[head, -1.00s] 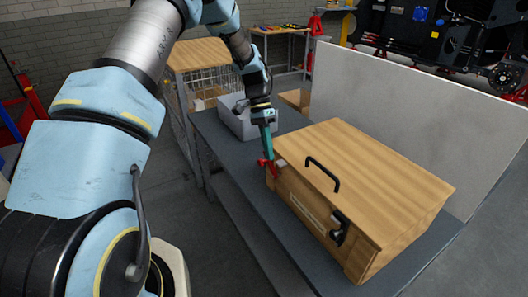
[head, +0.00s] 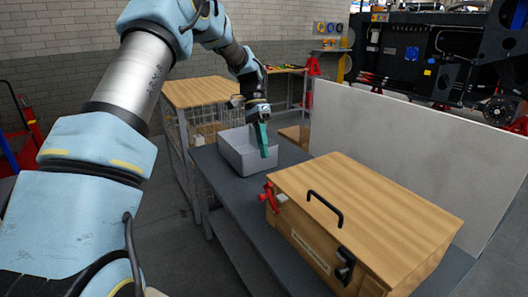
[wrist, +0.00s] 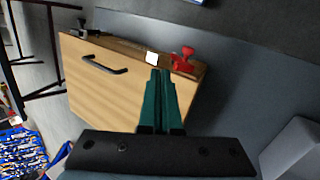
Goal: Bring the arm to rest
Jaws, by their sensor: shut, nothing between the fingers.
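My gripper (head: 264,154) has teal fingers pressed together with nothing between them. It hangs pointing down above the bench, beyond the near left end of the wooden box and in front of the grey bin in the head view. In the wrist view the closed fingers (wrist: 161,78) overlap the box in the picture. The wooden box (head: 375,200) has its lid down, with a black handle (head: 325,207) on top. A red latch (head: 269,197) sits at its left end and a black latch (head: 345,265) on its front. The gripper is apart from the red latch.
The open grey bin (head: 232,152) stands on the dark bench (head: 225,190) close behind the gripper. A pale upright panel (head: 400,160) runs along the bench's far side. A wood-topped wire cage (head: 200,92) stands at the back left.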

